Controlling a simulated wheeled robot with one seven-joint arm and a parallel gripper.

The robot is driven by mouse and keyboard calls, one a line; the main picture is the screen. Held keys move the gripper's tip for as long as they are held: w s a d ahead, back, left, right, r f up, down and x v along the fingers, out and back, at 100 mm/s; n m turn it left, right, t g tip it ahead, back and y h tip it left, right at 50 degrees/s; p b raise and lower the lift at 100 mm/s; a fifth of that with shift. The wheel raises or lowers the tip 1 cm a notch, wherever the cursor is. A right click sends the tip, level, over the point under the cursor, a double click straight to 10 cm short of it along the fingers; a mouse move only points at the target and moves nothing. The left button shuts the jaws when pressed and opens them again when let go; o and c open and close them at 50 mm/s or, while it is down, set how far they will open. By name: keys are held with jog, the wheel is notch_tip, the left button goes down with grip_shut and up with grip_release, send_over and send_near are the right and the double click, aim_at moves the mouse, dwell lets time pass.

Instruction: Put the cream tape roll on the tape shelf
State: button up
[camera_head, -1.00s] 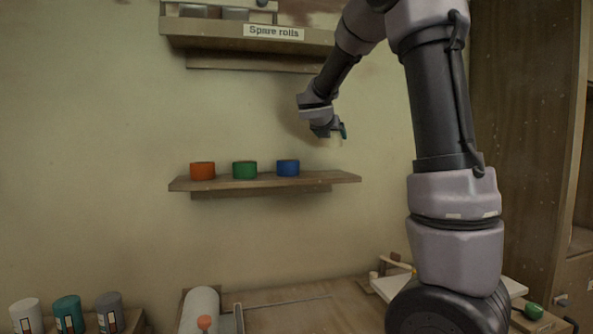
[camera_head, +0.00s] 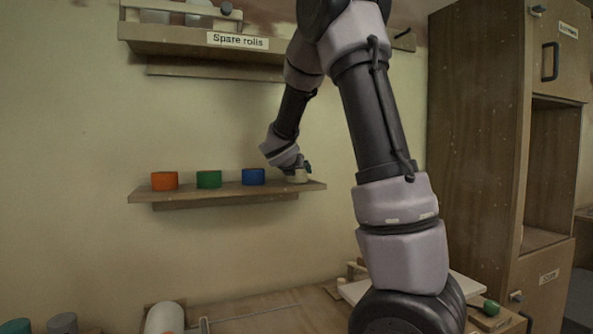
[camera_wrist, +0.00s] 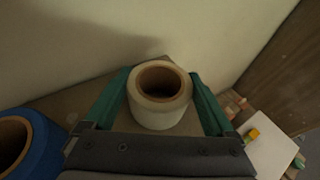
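The cream tape roll (camera_wrist: 160,117) stands upright between the two teal fingers of my gripper (camera_wrist: 160,85) in the wrist view, its hollow core facing the camera. The fingers are against its sides, so my gripper is shut on it. In the head view the roll (camera_head: 297,177) is at the right end of the tape shelf (camera_head: 225,193), right of the blue roll (camera_head: 254,176). It is at the shelf top; I cannot tell whether it rests fully on the board. My gripper (camera_head: 301,169) is partly hidden by the wrist there.
Green (camera_head: 209,179) and orange (camera_head: 164,181) rolls stand further left on the shelf. A "Spare rolls" shelf (camera_head: 190,40) hangs above. A wooden cabinet (camera_head: 475,140) stands at right, and a workbench (camera_head: 265,312) lies below. The wall is close behind the roll.

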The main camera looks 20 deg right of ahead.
jog(key=shift+o, duration=0.6)
jog(key=shift+r, duration=0.15)
jog(key=shift+s+a+r, duration=0.15)
jog(key=shift+s+a, duration=0.05)
jog(key=shift+s, duration=0.05)
jog(key=v, duration=1.1)
jog(key=s+d+f+m+g+y, duration=0.2)
jog(key=s+m+g, duration=0.1)
jog(key=s+m, duration=0.5)
jog(key=s+d+f+m+g+y, duration=0.1)
jog(key=s+d+f+m+g, duration=0.15)
jog(key=s+m, duration=0.6)
jog(key=s+a+m+t+y, duration=0.1)
jog(key=s+a+m+y, duration=0.5)
jog(key=m, duration=1.1)
jog(key=s+a, duration=0.4)
jog(key=shift+a+r+y, duration=0.3)
jog(key=shift+a+y, duration=0.05)
jog(key=shift+y, duration=0.05)
